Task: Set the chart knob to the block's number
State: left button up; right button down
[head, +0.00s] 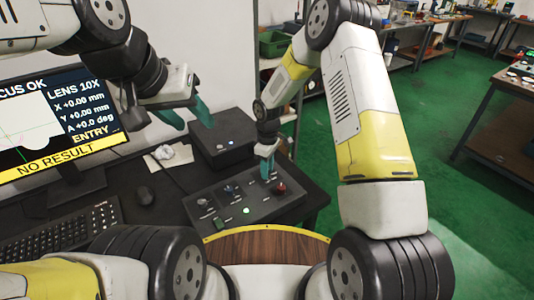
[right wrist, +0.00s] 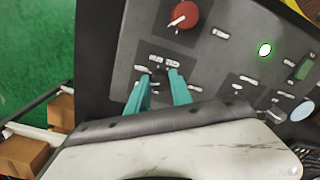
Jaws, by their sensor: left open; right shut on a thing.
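A dark control panel (head: 250,200) lies on the black desk, with several knobs, buttons and small labels too small to read. My right gripper (head: 267,168) is down at the panel's far right part. In the right wrist view its teal fingers (right wrist: 160,82) are shut on a small dark knob, mostly hidden between them, with small white labels just beyond. I cannot read its setting. A red knob (head: 281,187) with a pale pointer is close by, apart from the fingers; it also shows in the right wrist view (right wrist: 184,15). My left gripper (head: 186,115) is open and empty above the desk. I cannot make out a numbered block.
A monitor (head: 60,120) reading "NO RESULT" stands at the left, with a keyboard (head: 65,235) and mouse (head: 144,195) before it. A black box (head: 222,142) stands behind the panel. A green light (head: 246,211) glows on the panel.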

jog(key=shift+n, duration=1.7)
jog(key=c, duration=1.1)
grip_release()
jog(key=shift+c, duration=0.2)
jog(key=shift+r, duration=0.1)
jog(key=r, duration=0.7)
jog(key=shift+w+r, duration=0.2)
jog(key=shift+r, duration=0.1)
